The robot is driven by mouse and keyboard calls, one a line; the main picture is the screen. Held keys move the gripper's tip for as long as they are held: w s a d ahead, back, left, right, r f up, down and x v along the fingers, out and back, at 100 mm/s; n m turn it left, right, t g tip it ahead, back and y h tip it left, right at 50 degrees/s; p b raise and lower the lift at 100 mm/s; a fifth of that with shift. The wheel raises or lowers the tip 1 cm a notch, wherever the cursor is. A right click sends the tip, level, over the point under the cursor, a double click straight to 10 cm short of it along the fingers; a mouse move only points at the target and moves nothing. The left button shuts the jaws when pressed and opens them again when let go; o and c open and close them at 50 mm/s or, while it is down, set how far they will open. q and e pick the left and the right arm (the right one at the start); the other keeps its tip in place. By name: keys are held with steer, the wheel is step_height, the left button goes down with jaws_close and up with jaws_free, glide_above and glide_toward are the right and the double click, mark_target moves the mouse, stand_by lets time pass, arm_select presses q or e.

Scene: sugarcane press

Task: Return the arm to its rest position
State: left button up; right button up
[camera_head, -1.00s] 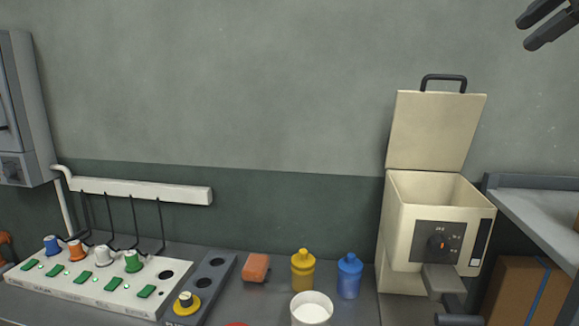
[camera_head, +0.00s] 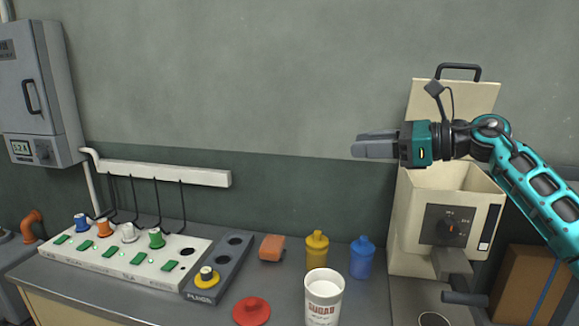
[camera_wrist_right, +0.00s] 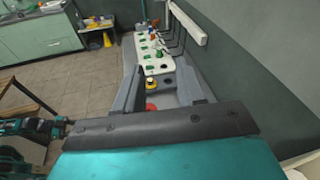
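My right arm (camera_head: 540,190) comes in from the right in the head view and is raised in front of the cream press (camera_head: 415,235). Its right gripper (camera_head: 356,147) points left, high above the bench, with nothing in it. In the wrist view its two dark fingers stand apart, with the bench showing between them. The press lid (camera_head: 425,100) stands open, partly hidden by my gripper and wrist. A teal arm part of mine shows at the left edge of the wrist view; whether it includes my left gripper is unclear.
Below the gripper, the bench holds a white sugar cup (camera_head: 323,300), yellow bottle (camera_head: 317,250), blue bottle (camera_head: 361,260), orange block (camera_head: 272,248), red lid (camera_head: 251,311) and white capsule panel (camera_head: 125,262). A wall cabinet (camera_head: 40,90) hangs left. The air left of the gripper is clear.

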steer(key=s+a+f+m+t+h, duration=0.1)
steer(key=s+f+m+t, duration=0.25)
steer(key=f+m, duration=0.55)
steer(key=s+a+f+m+t+h, duration=0.1)
steer(key=s+f+m+t, duration=0.25)
steer(key=f+m, duration=0.5)
steer(key=s+f+m+t+h, duration=0.15)
steer(key=f+m+t, duration=0.35)
steer(key=m, duration=0.6)
arm_select(q)
steer(key=shift+s, duration=0.15)
arm_select(e)
steer(key=s+d+f+m+g+h, duration=0.2)
steer(key=s+f+m+g+h, duration=0.2)
steer(key=s+f+m, duration=0.5)
steer(key=s+d+f+m+g+h, duration=0.3)
steer(key=s+f+m, duration=0.7)
steer(key=s+f, duration=0.4)
steer(key=shift+f+g+h, duration=0.45)
steer(key=shift+g+h, duration=0.15)
steer(key=shift+h, duration=0.35)
arm_select(q)
steer(key=shift+s+f, duration=0.1)
steer(key=shift+s, duration=0.05)
arm_select(e)
steer(key=shift+w, duration=0.1)
